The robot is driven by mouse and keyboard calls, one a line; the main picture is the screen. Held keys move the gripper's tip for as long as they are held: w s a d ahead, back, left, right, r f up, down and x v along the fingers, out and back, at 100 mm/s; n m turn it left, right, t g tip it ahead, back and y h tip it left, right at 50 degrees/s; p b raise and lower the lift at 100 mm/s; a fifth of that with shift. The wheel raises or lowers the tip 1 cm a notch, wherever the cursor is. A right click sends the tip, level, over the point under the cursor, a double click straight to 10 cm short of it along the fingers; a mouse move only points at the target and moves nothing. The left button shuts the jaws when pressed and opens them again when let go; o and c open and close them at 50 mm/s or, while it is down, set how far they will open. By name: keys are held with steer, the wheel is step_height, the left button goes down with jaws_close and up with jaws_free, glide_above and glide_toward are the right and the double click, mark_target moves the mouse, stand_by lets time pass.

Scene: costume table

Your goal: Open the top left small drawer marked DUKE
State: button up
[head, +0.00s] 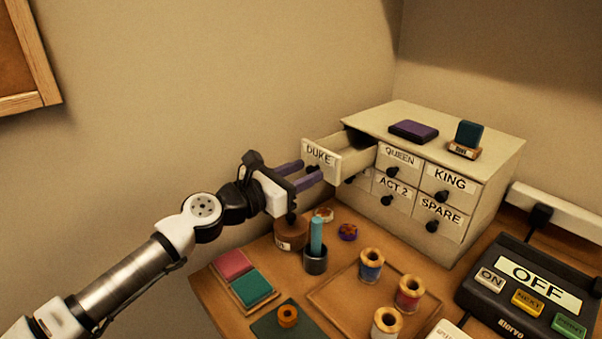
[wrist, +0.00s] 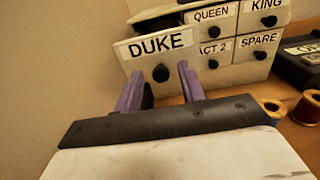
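The DUKE drawer (head: 319,155) is the top left one of a cream cabinet (head: 480,165). It stands pulled well out, its inside visible from above in the head view. Its label and round black knob also show in the wrist view (wrist: 152,45). My gripper (head: 311,170) is at the drawer's front. In the wrist view its two purple fingers (wrist: 160,84) are spread apart, with the knob between and just beyond the tips. Neither finger visibly touches the knob, and nothing is held.
Drawers marked QUEEN, KING, ACT 2 and SPARE are shut. A purple block (head: 413,131) and a dark teal block (head: 468,134) sit on the cabinet. Below are a blue stick in a dark cup (head: 315,262), thread spools on a tray (head: 335,300), and a switch box (head: 525,290).

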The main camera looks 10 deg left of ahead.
steer(key=b+v, duration=0.4)
steer(key=v, duration=0.9)
steer(key=shift+s+a, duration=0.25)
steer(key=shift+s, duration=0.1)
